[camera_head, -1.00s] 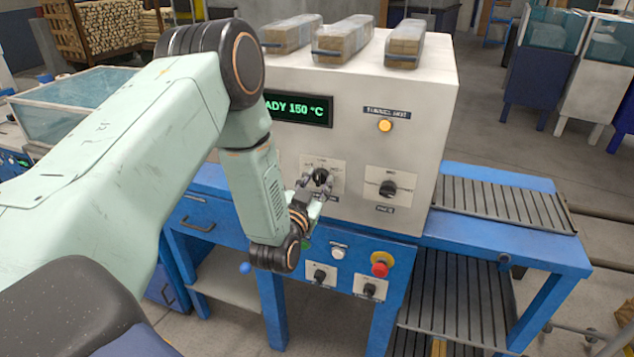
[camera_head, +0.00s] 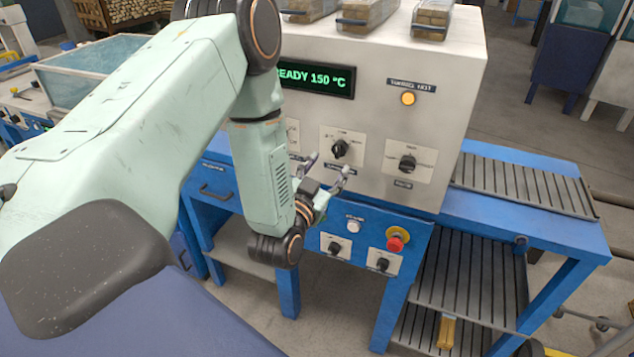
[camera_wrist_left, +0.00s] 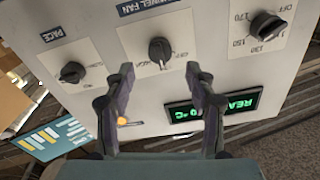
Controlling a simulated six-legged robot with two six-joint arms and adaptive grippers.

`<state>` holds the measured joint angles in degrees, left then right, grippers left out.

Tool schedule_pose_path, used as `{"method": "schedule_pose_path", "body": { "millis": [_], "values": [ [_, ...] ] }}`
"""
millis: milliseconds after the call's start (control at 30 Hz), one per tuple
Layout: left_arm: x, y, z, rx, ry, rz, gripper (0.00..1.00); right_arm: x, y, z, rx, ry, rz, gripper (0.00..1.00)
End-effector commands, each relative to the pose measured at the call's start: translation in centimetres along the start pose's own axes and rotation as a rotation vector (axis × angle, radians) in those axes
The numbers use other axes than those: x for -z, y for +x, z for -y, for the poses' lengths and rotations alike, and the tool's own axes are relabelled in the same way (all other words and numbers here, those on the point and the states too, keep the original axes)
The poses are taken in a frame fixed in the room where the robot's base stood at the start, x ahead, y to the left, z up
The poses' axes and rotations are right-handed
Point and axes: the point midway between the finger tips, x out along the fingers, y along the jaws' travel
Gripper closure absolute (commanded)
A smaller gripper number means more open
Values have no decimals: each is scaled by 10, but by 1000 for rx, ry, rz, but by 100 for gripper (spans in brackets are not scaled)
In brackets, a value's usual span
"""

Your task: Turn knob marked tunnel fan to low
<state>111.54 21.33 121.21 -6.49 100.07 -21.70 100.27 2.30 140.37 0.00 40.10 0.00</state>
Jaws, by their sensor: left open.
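The tunnel fan knob (camera_head: 340,149) is black on a white plate on the pale machine's front, the middle knob of its row. In the left wrist view its knob (camera_wrist_left: 160,52) sits under a label reading "...NNEL FAN", in an inverted picture. Its exact setting is too small to read. My left gripper (camera_head: 330,164) is open and empty, just below and in front of that knob. In the wrist view the two fingers of the gripper (camera_wrist_left: 160,70) are spread either side of the knob's line, apart from it. My right gripper is not in view.
The pace knob (camera_head: 408,162) is to the right; a temperature knob (camera_wrist_left: 266,26) shows in the wrist view. The display (camera_head: 313,79) reads READY 150 °C. An amber lamp (camera_head: 408,99) is above. A red button (camera_head: 396,242) and small knobs are on the blue panel below.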

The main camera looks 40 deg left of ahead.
Motion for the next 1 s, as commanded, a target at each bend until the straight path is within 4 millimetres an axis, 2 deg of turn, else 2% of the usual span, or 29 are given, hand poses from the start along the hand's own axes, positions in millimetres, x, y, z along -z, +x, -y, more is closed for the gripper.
{"method": "schedule_pose_path", "body": {
  "millis": [100, 333, 500, 1000],
  "values": [
    [-2, -25, 0, -1, 0, 5, 44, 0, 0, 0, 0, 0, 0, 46],
    [-1, -55, 0, -1, 0, 3, 44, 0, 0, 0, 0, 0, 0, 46],
    [0, -62, 0, -1, 0, 2, 44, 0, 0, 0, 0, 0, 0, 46],
    [0, -62, 0, 0, -1, 1, 44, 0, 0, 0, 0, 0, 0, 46]
  ]
}}
